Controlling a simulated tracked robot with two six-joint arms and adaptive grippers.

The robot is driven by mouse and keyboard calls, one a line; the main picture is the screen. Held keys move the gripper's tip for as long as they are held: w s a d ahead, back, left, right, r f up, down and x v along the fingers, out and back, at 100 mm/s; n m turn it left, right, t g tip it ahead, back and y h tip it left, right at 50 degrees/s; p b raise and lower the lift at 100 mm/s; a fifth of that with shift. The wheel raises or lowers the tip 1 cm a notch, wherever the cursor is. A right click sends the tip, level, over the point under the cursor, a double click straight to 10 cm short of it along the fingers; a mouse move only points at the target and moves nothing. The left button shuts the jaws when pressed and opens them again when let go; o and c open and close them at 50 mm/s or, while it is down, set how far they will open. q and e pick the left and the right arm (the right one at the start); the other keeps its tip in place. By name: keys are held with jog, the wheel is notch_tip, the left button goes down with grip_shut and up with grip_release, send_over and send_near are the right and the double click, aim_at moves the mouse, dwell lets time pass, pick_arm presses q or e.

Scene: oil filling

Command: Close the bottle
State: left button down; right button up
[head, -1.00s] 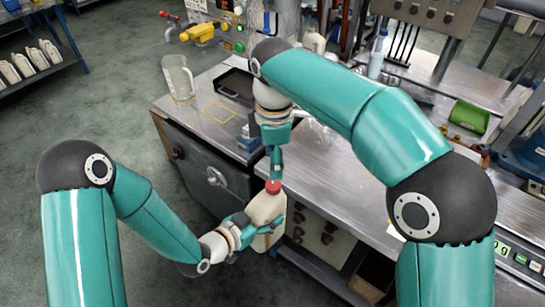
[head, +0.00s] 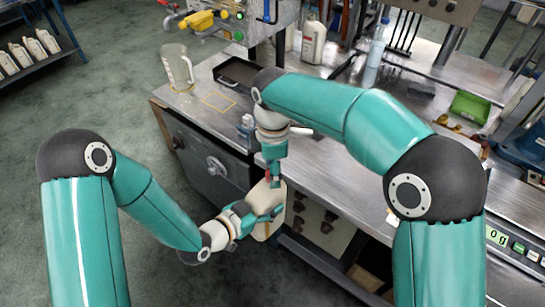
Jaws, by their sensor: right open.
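The bottle (head: 263,200) is cream-coloured and hangs in front of the bench edge, slightly tilted. My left gripper (head: 262,214) is shut around its body from the left. A small part of the red cap (head: 268,177) shows at the top of the bottle, mostly hidden by my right gripper. My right gripper (head: 273,182) points down over the bottle's neck, its fingers apart at the cap. I cannot tell whether the cap is seated on the neck or whether the fingers touch it.
The metal bench (head: 325,170) lies behind the bottle. A shelf with several bottles (head: 33,46) is at the far left.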

jog(key=shift+f, duration=0.35)
jog(key=shift+c, duration=0.3)
grip_shut()
jog(key=m, duration=1.3)
jog(key=shift+w+m, duration=0.1)
jog(key=shift+m, duration=0.3)
jog(key=m, duration=0.5)
jog(key=shift+o, duration=0.9)
grip_release()
